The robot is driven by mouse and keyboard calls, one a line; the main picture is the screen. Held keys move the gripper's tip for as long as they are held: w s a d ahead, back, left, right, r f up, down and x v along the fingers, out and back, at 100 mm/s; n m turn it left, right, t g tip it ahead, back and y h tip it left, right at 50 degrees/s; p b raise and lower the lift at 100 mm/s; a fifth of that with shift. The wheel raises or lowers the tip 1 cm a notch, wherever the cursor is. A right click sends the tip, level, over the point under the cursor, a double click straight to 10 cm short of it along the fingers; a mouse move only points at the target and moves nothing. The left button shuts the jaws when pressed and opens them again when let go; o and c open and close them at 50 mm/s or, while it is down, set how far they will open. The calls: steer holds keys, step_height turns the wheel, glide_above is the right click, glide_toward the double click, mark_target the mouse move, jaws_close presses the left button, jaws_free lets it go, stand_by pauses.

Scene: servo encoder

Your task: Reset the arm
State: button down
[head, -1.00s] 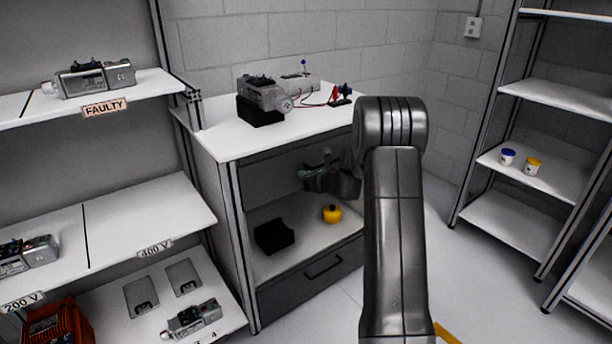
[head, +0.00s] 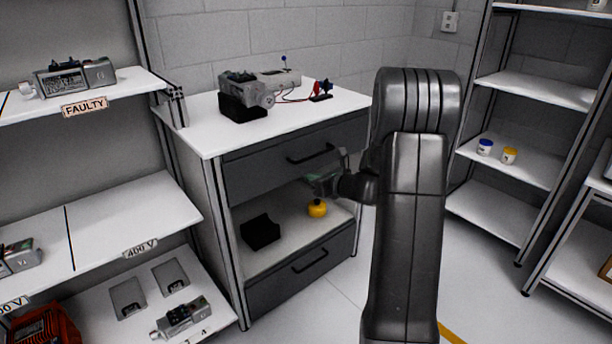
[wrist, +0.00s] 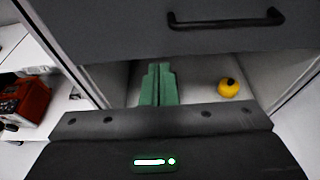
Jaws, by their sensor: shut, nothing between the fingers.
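My gripper (head: 318,184) is in front of the open middle bay of the workbench (head: 190,138), below the upper drawer's handle. In the wrist view its green fingers (wrist: 158,86) are together with nothing between them. My dark arm rises at the centre right of the head view and hides part of the bench's right side. A yellow round object (head: 317,208) sits on the bench's inner shelf, just below the gripper in the head view; it also shows in the wrist view (wrist: 229,88), right of the fingers and apart from them.
A black block (head: 260,232) lies on the inner shelf. A servo on a black stand (head: 243,105) and wired leads (head: 320,92) are on the bench top. Labelled shelves (head: 150,215) with servos stand left; a rack with two small jars (head: 497,152) stands right.

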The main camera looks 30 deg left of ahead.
steer(key=shift+s+d, duration=0.1)
steer(key=shift+d, duration=0.2)
glide_toward(283, 168)
steer(key=x, duration=0.5)
steer(key=shift+f, duration=0.2)
steer(key=shift+w+a, duration=0.35)
steer(key=shift+a, duration=0.25)
